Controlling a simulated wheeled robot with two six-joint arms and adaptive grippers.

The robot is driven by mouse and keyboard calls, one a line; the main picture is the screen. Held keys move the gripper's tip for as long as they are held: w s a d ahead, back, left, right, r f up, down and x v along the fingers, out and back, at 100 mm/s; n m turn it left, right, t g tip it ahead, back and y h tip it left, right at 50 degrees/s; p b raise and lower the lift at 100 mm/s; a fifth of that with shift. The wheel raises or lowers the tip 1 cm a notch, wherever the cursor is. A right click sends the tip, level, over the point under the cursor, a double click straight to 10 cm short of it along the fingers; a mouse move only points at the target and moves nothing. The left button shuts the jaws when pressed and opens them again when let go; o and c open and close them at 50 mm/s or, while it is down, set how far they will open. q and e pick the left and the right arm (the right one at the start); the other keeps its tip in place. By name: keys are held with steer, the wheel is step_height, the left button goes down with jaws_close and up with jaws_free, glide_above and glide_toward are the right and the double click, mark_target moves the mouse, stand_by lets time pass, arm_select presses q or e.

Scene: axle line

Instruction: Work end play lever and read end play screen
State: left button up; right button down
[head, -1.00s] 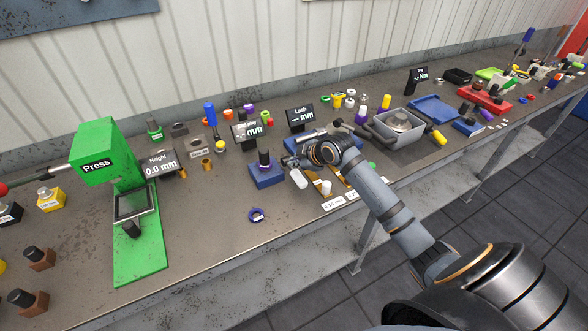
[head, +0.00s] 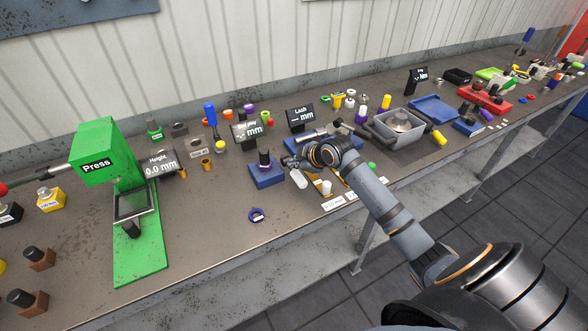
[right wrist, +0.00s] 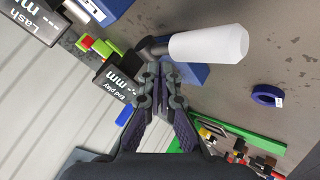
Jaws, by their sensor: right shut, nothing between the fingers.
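The end play screen (head: 247,131) is a small dark display on the bench, showing dashes and "mm". It also shows in the right wrist view (right wrist: 117,82), with its "End play" label. The lever's white handle (right wrist: 208,43) sits on a dark rod just beyond my right fingertips; it shows in the head view (head: 299,178) too. A blue fixture block (head: 268,176) with a dark upright part stands beside it. My right gripper (right wrist: 160,72) is shut and empty, close to the rod; I cannot tell whether they touch. My left gripper is not in view.
The Lash screen (head: 300,116) stands right of the end play screen. A green press (head: 100,155) and the Height screen (head: 160,164) are to the left. A blue ring (head: 257,214) lies near the front edge. A grey tray (head: 411,140) is to the right.

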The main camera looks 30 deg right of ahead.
mark_target(297, 172)
steer(key=shift+f+b, duration=0.7)
steer(key=shift+f, duration=0.8)
stand_by(1.2)
steer(key=shift+s+f, duration=0.25)
steer(key=shift+f, duration=0.2)
stand_by(0.5)
steer(key=shift+r, duration=0.1)
steer(key=shift+w+d+r+p, duration=0.1)
steer(key=shift+w+r+p, duration=0.15)
steer(key=shift+r+p, duration=1.35)
steer(key=shift+r, duration=0.05)
steer(key=shift+r+p, duration=0.3)
steer(key=shift+r, duration=0.1)
steer(key=shift+f, duration=0.1)
